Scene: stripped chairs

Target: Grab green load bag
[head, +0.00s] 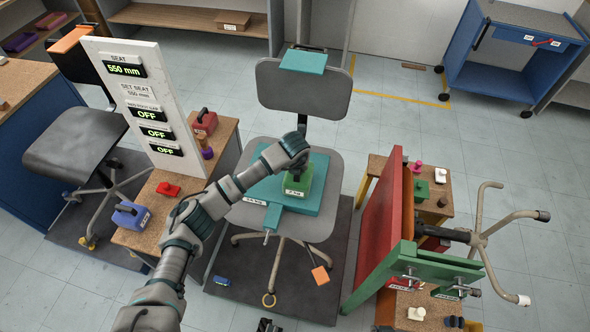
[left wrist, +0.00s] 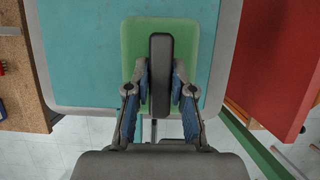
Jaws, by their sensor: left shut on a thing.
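The green load bag (head: 299,184) has a white label on its front and sits on a teal pad on the grey chair seat. In the left wrist view the green bag (left wrist: 203,40) lies flat below me with a dark handle (left wrist: 159,75) along its middle. My left gripper (left wrist: 159,88) is shut on this handle, one finger at each side. In the head view my left wrist covers most of the left gripper (head: 297,170). A small dark part of my right gripper (head: 268,325) shows at the bottom edge; its jaws are unclear.
A white sign panel (head: 140,100) and a wooden bench with red and blue bags stand left. A red and green board (head: 385,225) and an upturned chair base (head: 480,240) stand close on the right. The chair backrest (head: 300,90) rises behind the bag.

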